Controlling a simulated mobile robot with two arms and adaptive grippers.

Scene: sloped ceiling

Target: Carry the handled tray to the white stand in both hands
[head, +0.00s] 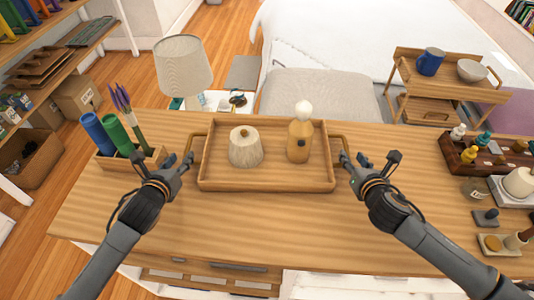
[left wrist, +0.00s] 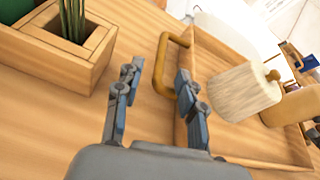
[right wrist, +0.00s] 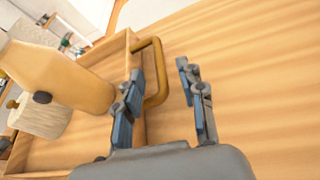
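The wooden handled tray (head: 265,184) rests on the table, with a lidded cream jar (head: 245,148) and an amber bottle with a round white top (head: 300,137) in it. My left gripper (head: 183,162) is open at the tray's left handle (left wrist: 162,62); the handle's bar shows between and just beyond the fingertips. My right gripper (head: 353,160) is open at the right handle (right wrist: 158,70), whose bar likewise shows between its fingers. Neither gripper is closed on a handle. A white-topped piece (head: 196,104) shows under the lamp behind the table; I cannot tell whether it is the white stand.
A wooden planter box (head: 130,160) with blue and green cylinders stands near my left gripper. The lamp (head: 183,66) is behind the table. A wooden cart (head: 440,90) with a blue mug and bowl is back right. Several small items crowd the table's right end.

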